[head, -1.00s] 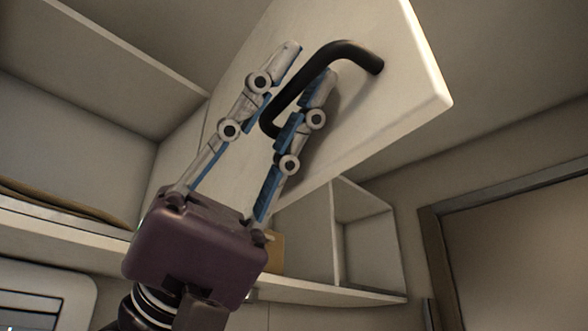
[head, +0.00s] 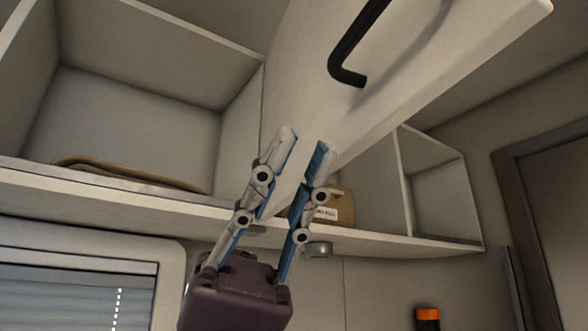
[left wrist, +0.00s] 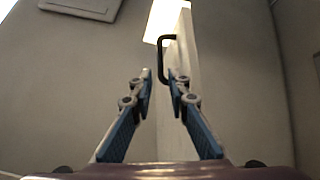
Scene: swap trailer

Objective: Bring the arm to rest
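My left gripper (head: 305,148) is open and empty in the head view, below the black handle (head: 348,55) of a raised white cabinet door (head: 440,70). The fingers are apart from the handle, with a visible gap between them. In the left wrist view the open fingers (left wrist: 160,80) point towards the door (left wrist: 177,75), and the handle (left wrist: 163,50) stands beyond their tips. My right gripper is in neither view.
An open overhead shelf (head: 200,205) runs behind the gripper, holding a flat brown item (head: 125,175) and a cardboard box (head: 335,208). A window with blinds (head: 70,295) is at lower left. An orange-capped object (head: 428,318) is at lower right, near a door frame (head: 520,200).

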